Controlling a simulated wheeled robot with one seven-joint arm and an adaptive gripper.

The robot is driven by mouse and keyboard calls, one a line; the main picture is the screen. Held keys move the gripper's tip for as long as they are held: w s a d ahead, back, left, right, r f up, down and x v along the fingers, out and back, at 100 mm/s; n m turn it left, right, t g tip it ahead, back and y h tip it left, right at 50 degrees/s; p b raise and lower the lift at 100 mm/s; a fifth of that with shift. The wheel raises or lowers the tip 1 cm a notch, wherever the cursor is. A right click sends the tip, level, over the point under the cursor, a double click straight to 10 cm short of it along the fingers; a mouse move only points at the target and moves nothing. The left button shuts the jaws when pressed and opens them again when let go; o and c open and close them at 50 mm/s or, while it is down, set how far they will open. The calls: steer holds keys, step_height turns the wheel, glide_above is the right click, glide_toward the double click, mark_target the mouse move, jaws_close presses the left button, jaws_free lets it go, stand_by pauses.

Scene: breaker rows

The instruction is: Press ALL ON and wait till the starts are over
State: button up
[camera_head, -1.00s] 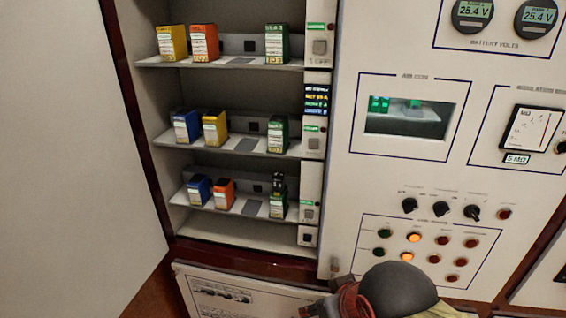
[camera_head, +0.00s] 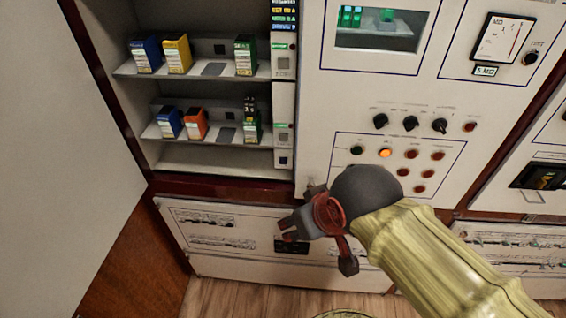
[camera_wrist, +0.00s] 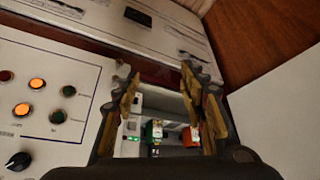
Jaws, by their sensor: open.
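No label reading ALL ON is legible in either view, so I cannot tell which control it is. A button panel (camera_head: 340,190) on the cabinet front holds green, orange and red round buttons or lamps. A lit orange one (camera_head: 385,153) shows in the head view; the wrist view shows two lit orange ones, upper (camera_wrist: 37,83) and lower (camera_wrist: 22,110). A dark green button (camera_head: 357,150) sits left of the lit one. My gripper (camera_head: 314,246) is open and empty, in front of the lower cabinet, hiding part of the panel. Its fingers (camera_wrist: 160,85) stand apart in the wrist view.
Breaker shelves at left hold an upper row (camera_head: 176,54) and a lower row (camera_head: 195,124) of coloured blocks. A small square button (camera_head: 283,160) ends the strip beside them. Rotary knobs (camera_head: 410,123) sit above the panel. A large pale door (camera_head: 60,150) fills the left.

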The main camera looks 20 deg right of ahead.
steer(key=c, duration=1)
jaws_close()
stand_by(0.6)
